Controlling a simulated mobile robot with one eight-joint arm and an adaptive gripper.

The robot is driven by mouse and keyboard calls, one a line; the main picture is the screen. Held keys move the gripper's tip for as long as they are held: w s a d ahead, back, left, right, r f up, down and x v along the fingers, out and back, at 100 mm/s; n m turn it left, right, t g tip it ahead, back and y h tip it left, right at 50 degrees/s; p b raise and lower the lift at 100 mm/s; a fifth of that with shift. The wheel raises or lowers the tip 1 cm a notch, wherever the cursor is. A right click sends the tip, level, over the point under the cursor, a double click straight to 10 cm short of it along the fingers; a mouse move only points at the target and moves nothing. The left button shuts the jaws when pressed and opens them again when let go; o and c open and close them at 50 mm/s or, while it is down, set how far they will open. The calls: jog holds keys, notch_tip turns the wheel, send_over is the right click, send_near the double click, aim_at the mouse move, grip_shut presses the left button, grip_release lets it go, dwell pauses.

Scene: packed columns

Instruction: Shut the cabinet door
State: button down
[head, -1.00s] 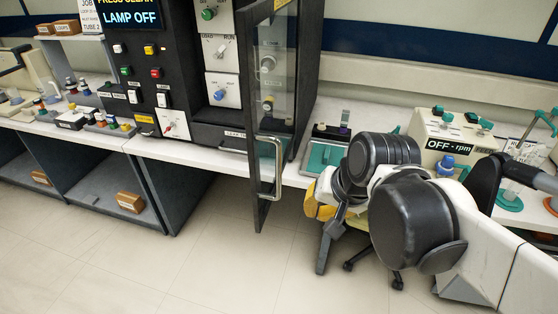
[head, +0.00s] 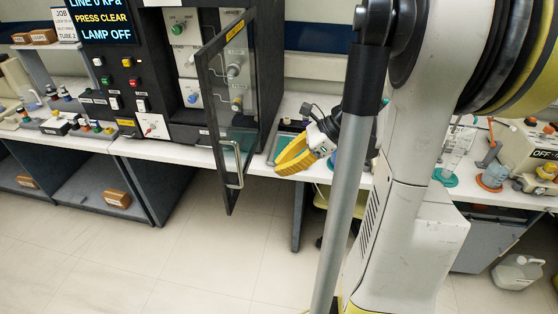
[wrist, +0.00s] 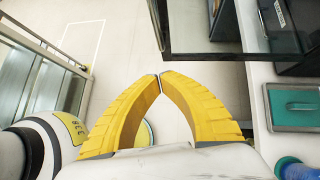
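The cabinet door (head: 226,100), a glass pane in a dark frame, stands open in the head view, swung out from the dark control cabinet (head: 152,62). Its metal handle (head: 233,166) is on the free edge, low down. My yellow gripper (head: 279,170) is to the right of the door, near its lower part and apart from it. In the wrist view my gripper (wrist: 160,75) has its fingertips together with nothing between them. The door (wrist: 205,28) shows there beyond the fingertips, at the top.
The white bench (head: 180,152) runs beside and behind the door. A teal-topped tray (wrist: 295,105) lies on it in the wrist view. Several devices stand on the bench at right. A white jug (head: 517,272) is on the floor. The floor before the door is clear.

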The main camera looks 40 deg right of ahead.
jog(key=w+a+f+b, duration=0.1)
jog(key=w+a+f, duration=0.3)
jog(key=w+a, duration=0.1)
jog(key=shift+a+b, duration=0.3)
jog(key=shift+a, duration=0.25)
